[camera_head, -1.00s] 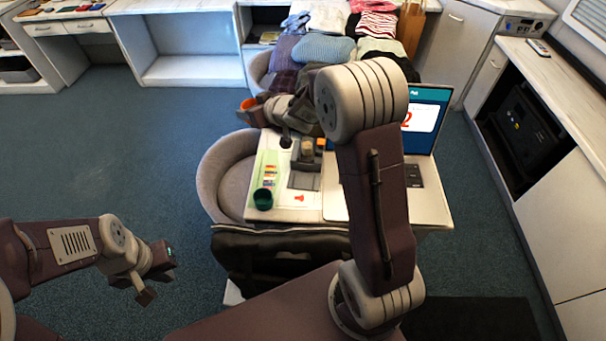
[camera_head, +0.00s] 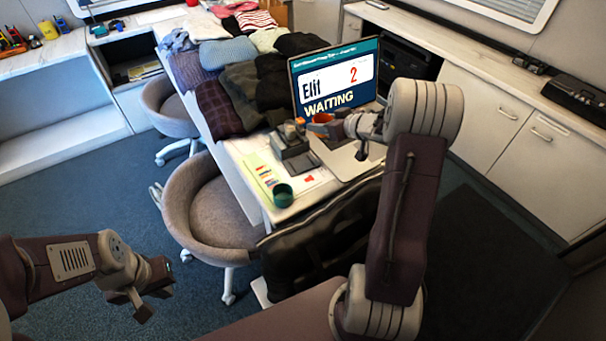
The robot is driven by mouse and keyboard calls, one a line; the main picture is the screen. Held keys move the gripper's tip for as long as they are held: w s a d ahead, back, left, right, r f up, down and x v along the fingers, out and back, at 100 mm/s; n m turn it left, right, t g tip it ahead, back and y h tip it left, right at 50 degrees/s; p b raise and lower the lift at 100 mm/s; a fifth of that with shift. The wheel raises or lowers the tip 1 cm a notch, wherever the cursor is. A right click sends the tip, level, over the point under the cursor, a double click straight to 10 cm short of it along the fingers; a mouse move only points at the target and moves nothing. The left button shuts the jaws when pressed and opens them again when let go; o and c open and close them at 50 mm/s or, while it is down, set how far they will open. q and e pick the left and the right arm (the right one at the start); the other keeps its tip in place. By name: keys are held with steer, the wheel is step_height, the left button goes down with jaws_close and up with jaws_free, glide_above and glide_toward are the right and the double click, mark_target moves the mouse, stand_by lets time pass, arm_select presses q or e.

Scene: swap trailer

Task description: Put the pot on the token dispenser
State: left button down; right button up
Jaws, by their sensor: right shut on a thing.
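An orange-brown pot (camera_head: 321,119) is held in my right gripper (camera_head: 318,127), above the table just in front of the laptop screen. The gripper's dark jaws partly hide it. The token dispenser, which I take to be the dark grey device (camera_head: 293,146) with small orange and tan parts on top, stands on the table just left of the pot. The pot appears to be right beside or slightly above it; I cannot tell whether they touch. My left gripper (camera_head: 155,296) is open and empty, low at the left over the floor, away from the table.
A green cup (camera_head: 283,195) stands on the sheet near the table's front edge. The open laptop (camera_head: 333,80) is behind the pot. Folded clothes (camera_head: 228,52) cover the table's far part. A grey chair (camera_head: 205,210) stands at the left.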

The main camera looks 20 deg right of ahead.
steer(key=s+d+f+m+h, duration=0.1)
steer(key=s+d+f, duration=0.1)
steer(key=d, duration=0.3)
steer(key=b, duration=0.7)
glide_above(295, 153)
steer(key=s+d, duration=0.1)
steer(key=s, duration=0.3)
steer(key=f, duration=0.6)
steer(key=shift+d+f, duration=0.2)
steer(key=shift+f, duration=0.1)
steer(key=shift+w+a+f, duration=0.1)
steer(key=shift+w+a, duration=0.05)
steer(key=shift+a, duration=0.3)
step_height(295, 153, down, 4)
steer(key=shift+f+b, duration=0.1)
steer(key=shift+b, duration=0.75)
steer(key=o, duration=1.3)
steer(key=shift+o, duration=0.2)
